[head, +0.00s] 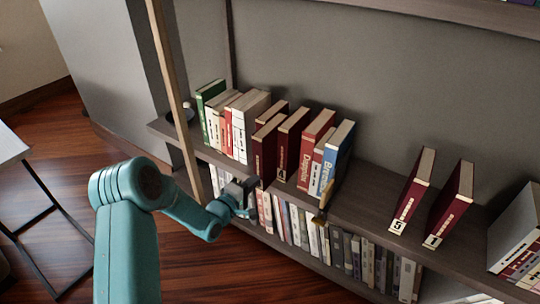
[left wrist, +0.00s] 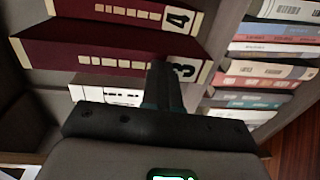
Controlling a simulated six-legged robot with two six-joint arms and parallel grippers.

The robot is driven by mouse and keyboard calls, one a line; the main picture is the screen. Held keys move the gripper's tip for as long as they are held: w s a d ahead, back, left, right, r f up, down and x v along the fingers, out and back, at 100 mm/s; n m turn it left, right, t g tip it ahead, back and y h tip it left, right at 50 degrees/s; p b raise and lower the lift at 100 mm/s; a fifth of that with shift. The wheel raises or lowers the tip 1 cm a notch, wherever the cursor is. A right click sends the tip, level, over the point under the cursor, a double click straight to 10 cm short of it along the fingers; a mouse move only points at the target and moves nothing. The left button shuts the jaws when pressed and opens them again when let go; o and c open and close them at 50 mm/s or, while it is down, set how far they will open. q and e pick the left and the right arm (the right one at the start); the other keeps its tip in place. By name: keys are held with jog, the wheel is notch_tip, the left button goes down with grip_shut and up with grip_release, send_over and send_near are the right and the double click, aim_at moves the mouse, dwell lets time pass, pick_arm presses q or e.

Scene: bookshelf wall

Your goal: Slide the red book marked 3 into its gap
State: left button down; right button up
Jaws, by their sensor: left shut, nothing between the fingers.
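The red book marked 3 (left wrist: 100,57) stands in the row on the shelf, between the red book marked 4 (left wrist: 110,12) and white books (left wrist: 100,92) in the left wrist view. It also shows in the head view (head: 264,152), to the right of the white books. My left gripper (head: 248,199) is at the lower end of its spine. The shut, empty fingers (left wrist: 166,85) lie over the spine near the 3; I cannot tell if they touch it. I cannot tell how flush the book sits. My right gripper is not in view.
A blue book (head: 337,155) ends the row, with a tan piece (head: 323,203) at its foot. Shelf board (head: 365,200) is bare between it and two separate red books (head: 412,192). A lower shelf holds many books (head: 350,255). An upright post (head: 172,85) stands at left.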

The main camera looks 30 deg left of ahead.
aim_at(261, 173)
pick_arm(q)
jog(key=shift+w+d+b, duration=0.2)
jog(key=shift+w+b, duration=0.55)
jog(key=shift+w, duration=1.5)
jog(key=shift+w+d+b, duration=0.1)
jog(key=shift+w+b, duration=0.5)
jog(key=shift+w, duration=0.8)
jog(key=shift+s+a, duration=0.2)
jog(key=shift+s, duration=1.85)
